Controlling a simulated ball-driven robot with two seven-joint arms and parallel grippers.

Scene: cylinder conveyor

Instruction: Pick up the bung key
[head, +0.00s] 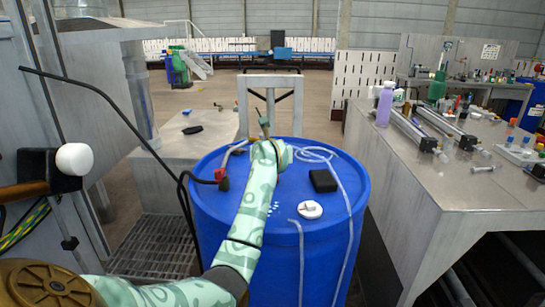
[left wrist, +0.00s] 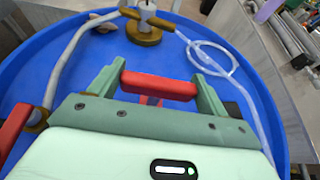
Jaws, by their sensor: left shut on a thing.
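My left gripper (head: 272,152) is low over the top of the blue drum (head: 290,255). My arm hides much of it in the head view. In the left wrist view, the green fingers of my left gripper (left wrist: 158,88) are shut on a red bar (left wrist: 158,84), which seems to be the bung key. The bar spans crosswise between the fingers, and its lower part is hidden by the gripper body. I cannot make the key out in the head view. My right gripper is not in view.
A brass fitting (left wrist: 144,33) with a hose stands beyond the fingers. A red valve handle (head: 220,174), a black box (head: 323,181), a white cap (head: 310,209) and clear tubing (head: 346,215) are on the drum. A metal bench (head: 440,190) stands right.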

